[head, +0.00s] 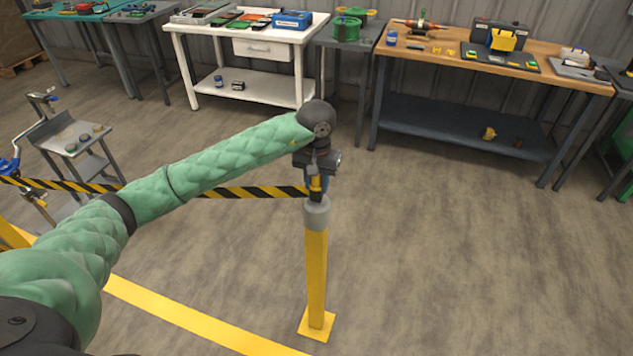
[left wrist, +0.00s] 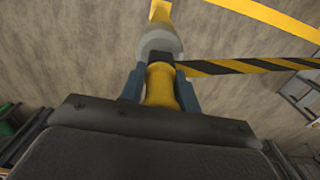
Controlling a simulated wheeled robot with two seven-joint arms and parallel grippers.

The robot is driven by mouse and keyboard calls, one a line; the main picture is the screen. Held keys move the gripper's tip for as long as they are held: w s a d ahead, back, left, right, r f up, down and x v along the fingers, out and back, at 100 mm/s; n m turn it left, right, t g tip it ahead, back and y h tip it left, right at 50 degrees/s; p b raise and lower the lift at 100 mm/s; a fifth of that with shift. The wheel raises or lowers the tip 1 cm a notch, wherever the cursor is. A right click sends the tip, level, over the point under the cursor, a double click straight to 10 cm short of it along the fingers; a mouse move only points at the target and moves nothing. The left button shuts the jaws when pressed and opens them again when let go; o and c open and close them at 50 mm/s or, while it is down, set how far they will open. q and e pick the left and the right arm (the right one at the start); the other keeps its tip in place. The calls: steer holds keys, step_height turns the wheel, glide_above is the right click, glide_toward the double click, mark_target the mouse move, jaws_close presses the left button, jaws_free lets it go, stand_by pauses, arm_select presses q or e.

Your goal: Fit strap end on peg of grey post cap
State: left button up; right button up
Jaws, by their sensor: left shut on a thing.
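A yellow post (head: 316,268) stands upright on a square yellow base, with a grey cap (head: 317,212) on top. A black and yellow striped strap (head: 250,191) runs from the left to the post's top; it also shows in the left wrist view (left wrist: 240,67). My left gripper (head: 316,190) is right above the cap, pointing down. In the left wrist view its two blue fingers are shut on the yellow strap end (left wrist: 160,86), just over the grey cap (left wrist: 158,40). The peg is hidden, so I cannot tell whether the end is around it. My right gripper is out of view.
A small grey trolley (head: 75,140) stands at the left. A white table (head: 245,38), a grey stand and a wooden workbench (head: 560,75) line the back wall. A yellow floor line (head: 190,315) runs at the lower left. The floor right of the post is clear.

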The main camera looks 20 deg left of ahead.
arm_select(q)
steer(key=shift+f, duration=0.1)
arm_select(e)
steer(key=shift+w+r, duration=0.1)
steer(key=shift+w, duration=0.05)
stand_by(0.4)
arm_select(q)
steer(key=shift+f, duration=0.1)
steer(key=shift+f+b, duration=0.35)
steer(key=shift+b, duration=0.4)
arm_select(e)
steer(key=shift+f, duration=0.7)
arm_select(q)
steer(key=o, duration=1.1)
steer(key=shift+o, duration=0.2)
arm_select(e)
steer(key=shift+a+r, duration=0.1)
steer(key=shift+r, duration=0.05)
